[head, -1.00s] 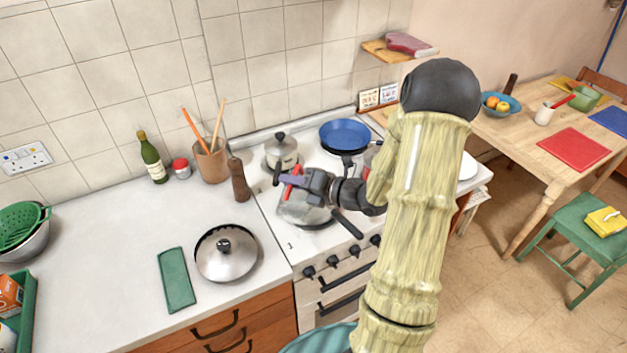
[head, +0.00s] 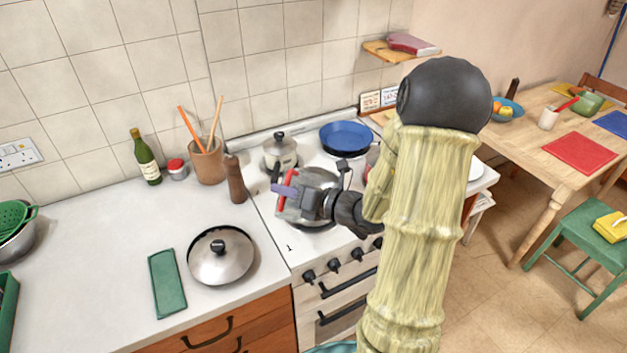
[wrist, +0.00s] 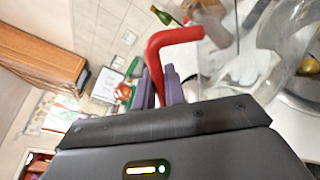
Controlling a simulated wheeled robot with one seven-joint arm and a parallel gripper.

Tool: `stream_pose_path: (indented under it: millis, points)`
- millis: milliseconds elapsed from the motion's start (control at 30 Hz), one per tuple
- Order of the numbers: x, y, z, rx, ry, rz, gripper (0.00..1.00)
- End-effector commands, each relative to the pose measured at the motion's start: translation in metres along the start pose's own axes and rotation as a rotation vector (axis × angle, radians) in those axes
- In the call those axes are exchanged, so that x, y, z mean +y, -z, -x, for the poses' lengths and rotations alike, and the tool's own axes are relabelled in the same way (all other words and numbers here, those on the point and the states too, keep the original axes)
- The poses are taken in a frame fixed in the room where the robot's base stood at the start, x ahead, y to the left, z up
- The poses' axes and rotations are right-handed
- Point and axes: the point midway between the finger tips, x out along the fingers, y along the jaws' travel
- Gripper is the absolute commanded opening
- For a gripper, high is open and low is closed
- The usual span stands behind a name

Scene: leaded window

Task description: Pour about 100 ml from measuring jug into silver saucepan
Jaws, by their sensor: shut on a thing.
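The clear measuring jug with a red handle (head: 284,190) is in my gripper (head: 291,186), over the front left of the stove. My gripper is shut on the handle; in the wrist view the purple fingers (wrist: 167,86) press against the red handle (wrist: 160,55), with the clear jug body (wrist: 286,45) to the right. The silver saucepan (head: 312,226) on the front burner lies beneath the jug and is mostly hidden by the jug and gripper. I cannot tell the jug's exact tilt, its liquid level or whether liquid flows.
A lidded pot (head: 281,152) stands on the back left burner and a blue frying pan (head: 345,137) on the back right. A pepper mill (head: 235,180) and utensil pot (head: 207,160) stand left of the stove.

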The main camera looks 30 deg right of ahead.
Motion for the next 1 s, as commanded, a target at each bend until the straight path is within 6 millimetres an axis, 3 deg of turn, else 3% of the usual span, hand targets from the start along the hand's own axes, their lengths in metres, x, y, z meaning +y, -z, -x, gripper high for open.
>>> stream_pose_path:
  millis: [400, 1000]
  points:
    - [-0.005, 0.019, -0.002, -0.017, -0.001, 0.09, 0.0]
    - [-0.004, 0.019, -0.001, -0.022, 0.0, 0.111, 0.0]
